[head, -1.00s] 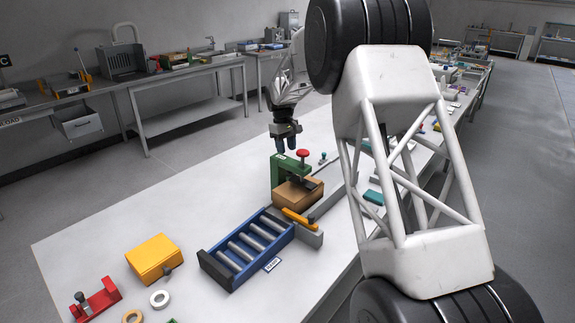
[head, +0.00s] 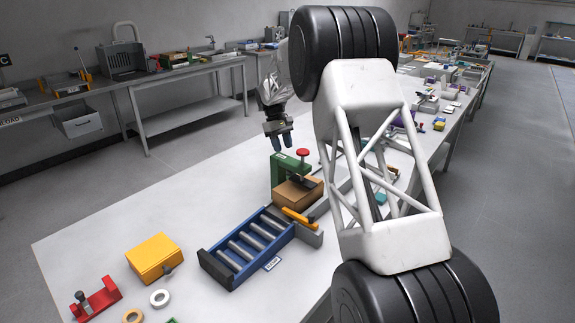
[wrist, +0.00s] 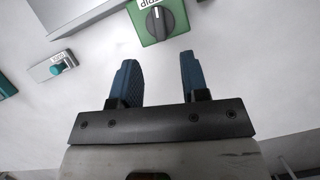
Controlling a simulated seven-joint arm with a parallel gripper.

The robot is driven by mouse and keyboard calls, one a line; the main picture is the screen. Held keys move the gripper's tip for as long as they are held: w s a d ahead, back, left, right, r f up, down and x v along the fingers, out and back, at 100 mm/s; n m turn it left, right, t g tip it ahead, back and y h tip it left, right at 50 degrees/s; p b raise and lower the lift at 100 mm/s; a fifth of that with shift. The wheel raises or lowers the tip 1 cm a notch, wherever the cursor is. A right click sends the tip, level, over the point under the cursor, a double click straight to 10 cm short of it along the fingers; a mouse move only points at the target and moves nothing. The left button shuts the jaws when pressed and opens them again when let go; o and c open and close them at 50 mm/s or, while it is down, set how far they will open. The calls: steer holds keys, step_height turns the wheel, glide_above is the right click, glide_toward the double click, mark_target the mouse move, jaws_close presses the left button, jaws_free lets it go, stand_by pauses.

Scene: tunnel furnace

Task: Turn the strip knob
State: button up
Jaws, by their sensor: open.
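In the head view my gripper (head: 282,142) hangs behind the green press with the red top. I cannot make out the strip knob in the head view; my arm covers part of the table.
A labelled grey block with a teal knob (wrist: 57,67) is left in the wrist view. In the head view, the green press (head: 283,170), a tan block (head: 298,193), a blue roller tray (head: 215,265) and a yellow box (head: 153,256) stand on the white table.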

steer(key=shift+x, duration=3.85)
jaws_close()
